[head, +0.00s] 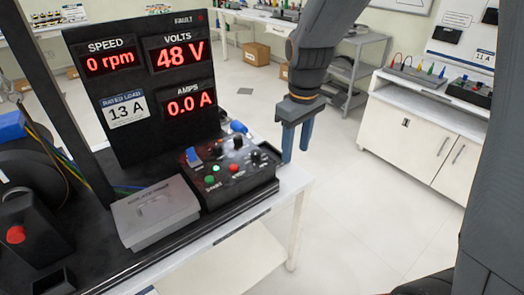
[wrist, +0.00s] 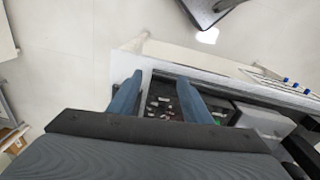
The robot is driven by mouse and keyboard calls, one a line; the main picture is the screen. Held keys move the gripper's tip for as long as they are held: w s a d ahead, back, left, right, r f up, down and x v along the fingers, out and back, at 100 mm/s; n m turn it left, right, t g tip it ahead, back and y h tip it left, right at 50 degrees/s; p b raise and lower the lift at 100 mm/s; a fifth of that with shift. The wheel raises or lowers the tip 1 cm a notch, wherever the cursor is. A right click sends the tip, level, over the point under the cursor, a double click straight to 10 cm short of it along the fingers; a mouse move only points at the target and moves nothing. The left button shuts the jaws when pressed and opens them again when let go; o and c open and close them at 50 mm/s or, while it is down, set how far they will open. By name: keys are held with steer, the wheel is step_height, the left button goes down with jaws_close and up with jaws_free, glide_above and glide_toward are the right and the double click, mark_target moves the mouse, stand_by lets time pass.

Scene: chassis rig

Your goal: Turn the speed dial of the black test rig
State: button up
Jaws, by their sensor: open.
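The black test rig (head: 145,100) stands at the left in the head view, its displays reading 0 rpm, 48 V and 0.0 A. Its black control box (head: 240,188) carries several black knobs, a green button (head: 210,181), a red button (head: 234,168) and a blue switch (head: 193,156). The labels are too small to tell which knob is the speed dial. The box also shows in the wrist view (wrist: 170,108), partly hidden by the fingers. My gripper (head: 296,155) is open and empty, pointing down beside the box's right end, apart from the knobs.
A grey lidded box (head: 155,214) sits left of the control box. A red emergency-type button (head: 16,234) is at the far left. A white cabinet (head: 425,135) with small equipment stands at the right. The floor between cabinet and rig bench is clear.

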mark_target(256, 152)
steer(key=w+a+n, duration=0.2)
steer(key=w+a, duration=0.1)
steer(key=w+a+n+b, duration=0.1)
steer(key=w+a+n, duration=0.2)
steer(key=a, duration=0.1)
steer(key=w+a+n, duration=0.3)
steer(key=shift+w+a+f+g+b, duration=0.15)
steer(key=shift+w+f+g+b, duration=0.15)
steer(key=shift+w+g, duration=0.1)
steer(key=shift+f+p, duration=0.85)
steer(key=shift+f, duration=2.95)
steer(key=c, duration=1.1)
steer(key=shift+o, duration=0.2)
